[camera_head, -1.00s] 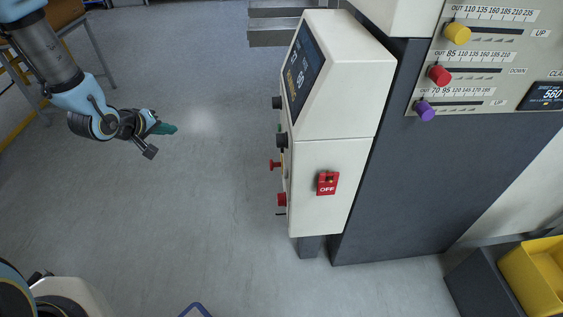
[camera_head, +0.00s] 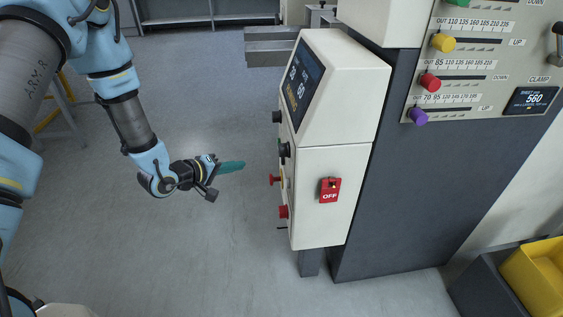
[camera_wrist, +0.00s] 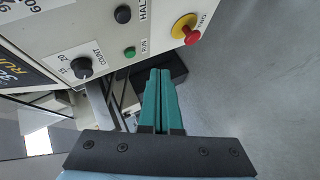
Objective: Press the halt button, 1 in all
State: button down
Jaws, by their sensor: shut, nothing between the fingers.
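The halt button is a black round button (camera_wrist: 123,14) beside the word HALT, near the top of the wrist view on the white control panel (camera_wrist: 85,30). I cannot pick it out for sure in the head view. My gripper (camera_head: 242,165) is shut and empty, its teal fingers together and pointing right at the side of the white cabinet (camera_head: 325,190), with a gap between. In the wrist view my gripper (camera_wrist: 160,72) is below the halt button in the picture, and not touching any button.
A red OFF switch (camera_head: 329,190) is on the cabinet front. Open floor (camera_head: 200,260) lies left of the cabinet.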

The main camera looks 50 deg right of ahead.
jog(key=s+d+b, duration=0.1)
jog(key=s+d, duration=0.4)
jog(key=d, duration=0.1)
jog(key=shift+s+d, duration=0.25)
jog(key=shift+d, duration=0.1)
jog(key=shift+d, duration=0.1)
dwell(1.9)
jog(key=shift+s+d, duration=0.25)
jog(key=shift+s+d, duration=0.25)
jog(key=shift+d, duration=0.05)
dwell(0.9)
jog(key=shift+w+a, duration=0.5)
jog(key=shift+a, duration=0.15)
jog(key=shift+w+a+p, duration=0.25)
jog(key=shift+w+a, duration=0.55)
jog(key=shift+a, duration=0.2)
jog(key=shift+w+a+p, duration=0.2)
jog(key=shift+w+a, duration=0.6)
jog(key=shift+a, duration=0.15)
